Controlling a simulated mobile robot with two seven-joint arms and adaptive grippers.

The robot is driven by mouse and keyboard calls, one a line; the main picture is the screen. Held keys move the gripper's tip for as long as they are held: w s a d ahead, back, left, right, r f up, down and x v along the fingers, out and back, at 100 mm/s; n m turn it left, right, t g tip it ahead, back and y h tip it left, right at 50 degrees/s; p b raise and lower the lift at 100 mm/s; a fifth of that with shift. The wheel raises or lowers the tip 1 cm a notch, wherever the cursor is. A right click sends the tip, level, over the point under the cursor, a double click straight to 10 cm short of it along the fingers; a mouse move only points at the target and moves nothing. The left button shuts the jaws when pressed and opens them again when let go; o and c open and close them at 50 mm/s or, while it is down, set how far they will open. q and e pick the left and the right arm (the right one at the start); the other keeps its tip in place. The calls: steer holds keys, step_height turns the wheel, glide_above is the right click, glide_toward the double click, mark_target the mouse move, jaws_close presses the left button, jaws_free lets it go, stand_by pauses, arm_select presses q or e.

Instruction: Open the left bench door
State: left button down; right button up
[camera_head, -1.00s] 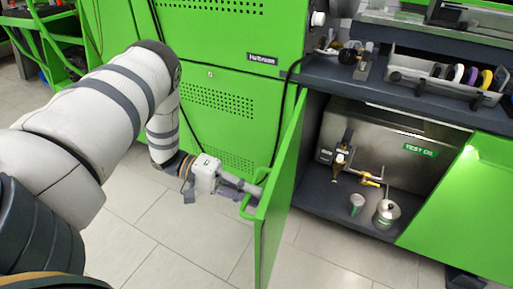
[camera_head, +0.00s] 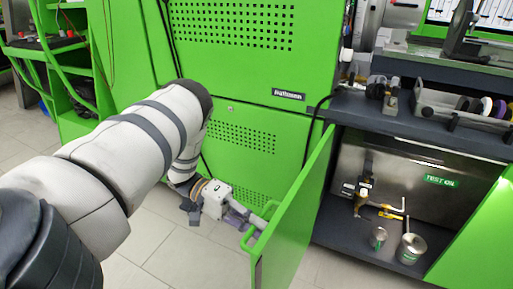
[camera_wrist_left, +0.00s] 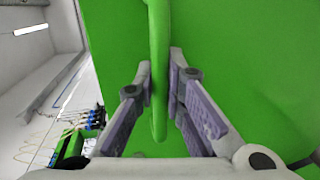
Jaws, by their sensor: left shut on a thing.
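The left bench door (camera_head: 297,215) is a green panel standing swung out from the bench, with the compartment behind it open to view. Its green handle (camera_head: 252,238) is on the outer face near the free edge. My left gripper (camera_head: 256,222) is at this handle. In the left wrist view the handle (camera_wrist_left: 158,75) runs as a vertical bar between the fingers of my left gripper (camera_wrist_left: 162,85), which are shut on it. The door's green face (camera_wrist_left: 240,60) fills much of that view. My right gripper is not in view.
Inside the compartment are a steel tank labelled TEST OIL (camera_head: 440,181), a yellow-handled valve (camera_head: 385,211) and two metal cans (camera_head: 411,248). A green cabinet (camera_head: 240,110) stands left of the door. Trays and rings (camera_head: 470,107) lie on the bench top. Tiled floor (camera_head: 170,250) is clear.

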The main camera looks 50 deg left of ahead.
arm_select(q)
steer(key=shift+w+r, duration=0.1)
steer(key=shift+w, duration=0.05)
steer(key=c, duration=1.7)
jaws_free()
steer(key=shift+o, duration=0.2)
steer(key=v, duration=1.2)
